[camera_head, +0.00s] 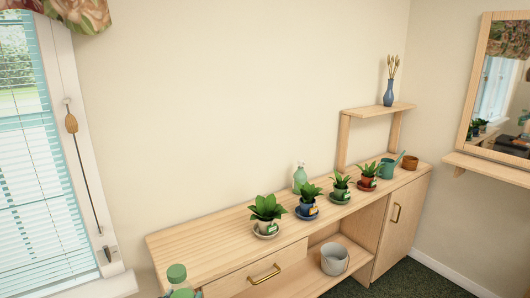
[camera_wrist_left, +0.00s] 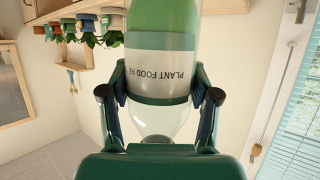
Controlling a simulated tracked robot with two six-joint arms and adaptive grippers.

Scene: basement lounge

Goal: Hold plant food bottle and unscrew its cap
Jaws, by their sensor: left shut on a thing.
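The plant food bottle (camera_wrist_left: 160,60) fills the middle of the left wrist view, upside down in that picture. It has a clear body, green contents and a white label with dark green bands. My left gripper (camera_wrist_left: 160,72) is shut around it, one dark green finger on each side. In the head view the bottle (camera_head: 181,291) shows at the bottom edge, with its green cap (camera_head: 177,273) on top. It looks upright there, and most of its body is cut off. The cap is outside the left wrist view. My right gripper is not in view.
A wooden sideboard (camera_head: 195,240) carries several potted plants, a green spray bottle (camera_head: 300,178) and a teal watering can (camera_head: 390,166). A grey bucket (camera_head: 334,260) stands on its lower shelf. A window with blinds (camera_head: 30,150) is at left. The sideboard's left top is bare.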

